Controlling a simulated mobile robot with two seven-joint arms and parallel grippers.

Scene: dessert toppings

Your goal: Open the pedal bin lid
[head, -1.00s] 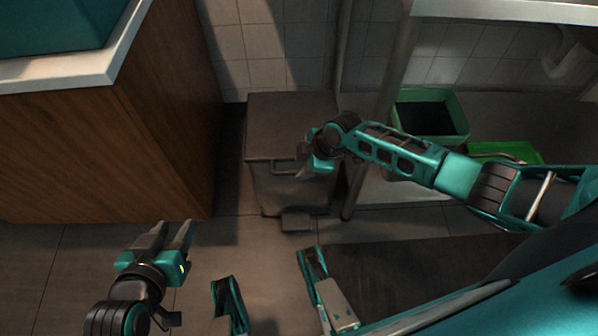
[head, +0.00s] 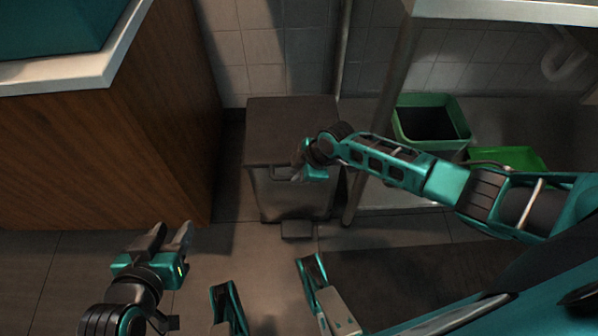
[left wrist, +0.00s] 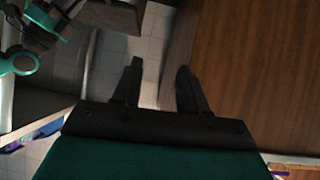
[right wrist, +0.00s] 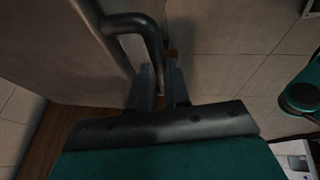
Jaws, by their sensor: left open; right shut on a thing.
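The pedal bin (head: 290,195) is a grey metal box on the floor between the wooden cabinet and the metal shelf leg. Its flat dark lid (head: 290,120) is down. A handle bar (head: 281,174) sits on the front near the lid, and a pedal (head: 297,230) sticks out at the bottom. My right gripper (head: 298,174) is at the bin's upper front, by the handle. In the right wrist view the fingers (right wrist: 160,88) are shut on the bent bar of the handle (right wrist: 150,35). My left gripper (head: 172,238) is open and empty, away from the bin; its fingers also show in the left wrist view (left wrist: 155,90).
A wooden cabinet (head: 120,160) with a pale worktop stands left of the bin. A metal leg (head: 385,110) stands right of it. An open green crate (head: 432,145) and a green tray (head: 508,158) are at the right. Floor before the bin is clear.

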